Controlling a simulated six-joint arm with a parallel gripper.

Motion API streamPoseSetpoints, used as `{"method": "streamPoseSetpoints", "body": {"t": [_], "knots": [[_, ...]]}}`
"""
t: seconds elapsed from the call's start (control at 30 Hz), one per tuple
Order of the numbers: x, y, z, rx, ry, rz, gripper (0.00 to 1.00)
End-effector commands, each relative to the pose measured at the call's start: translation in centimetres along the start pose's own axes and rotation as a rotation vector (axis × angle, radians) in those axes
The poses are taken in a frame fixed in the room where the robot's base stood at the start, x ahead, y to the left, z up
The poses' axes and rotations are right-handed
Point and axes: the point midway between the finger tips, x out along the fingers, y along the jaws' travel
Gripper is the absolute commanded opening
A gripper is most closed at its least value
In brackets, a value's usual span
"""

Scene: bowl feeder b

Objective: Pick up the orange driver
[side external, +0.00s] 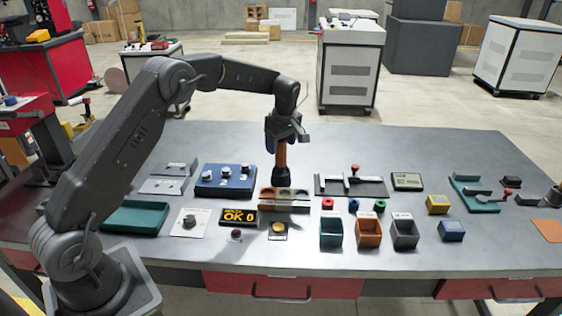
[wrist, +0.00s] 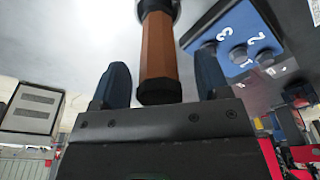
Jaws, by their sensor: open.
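The orange driver (side external: 281,157) stands upright below my gripper (side external: 281,140) in the side view, above a long beige block (side external: 285,197); I cannot tell whether it sits in the block or behind it. In the wrist view, the orange driver (wrist: 160,50) runs between the two blue fingers of my gripper (wrist: 160,72). The fingers are open, with a visible gap on each side of the handle. The driver's dark butt end faces the palm. Its lower end reaches a dark round part at the top edge of the wrist view.
A blue panel with knobs (side external: 225,192) stands just left of the driver; a black fixture with a red knob (side external: 350,187) is to the right. Small green, orange and grey bins (side external: 331,242) stand in front right. Free table shows behind the driver.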

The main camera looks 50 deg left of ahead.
Motion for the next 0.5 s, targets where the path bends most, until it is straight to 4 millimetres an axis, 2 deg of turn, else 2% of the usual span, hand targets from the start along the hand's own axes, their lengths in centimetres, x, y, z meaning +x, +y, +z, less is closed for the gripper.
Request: {"method": "streamPoseSetpoints", "body": {"t": [0.13,0.5], "knots": [[-0.03,0.00,-0.01,0.000,0.000,0.000,0.69],[-0.08,0.02,0.01,0.000,0.000,0.001,0.34]]}}
